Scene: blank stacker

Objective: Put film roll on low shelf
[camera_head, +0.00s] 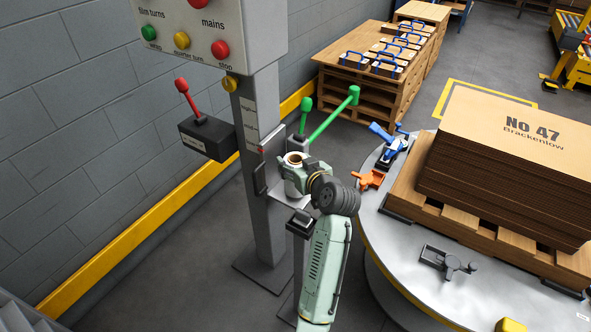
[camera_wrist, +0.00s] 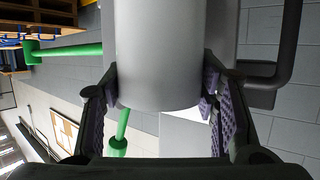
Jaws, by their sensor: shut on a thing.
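The film roll (camera_head: 294,160) is a pale grey cylinder with a brown core, seen upright in the head view beside the grey column. In the wrist view the roll (camera_wrist: 160,55) fills the middle between both fingers. My gripper (camera_head: 304,178) is shut on its side; it also shows in the wrist view (camera_wrist: 160,92). A small grey shelf (camera_head: 283,198) juts from the column just below the roll. I cannot tell whether the roll touches it, nor whether this is the low shelf.
Green levers (camera_head: 330,118) rise close behind the roll. A black box with a red lever (camera_head: 207,136) is on the left. A round table (camera_head: 378,213) with a pallet of cardboard (camera_head: 510,150) stands to the right. A control panel (camera_head: 208,38) hangs above.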

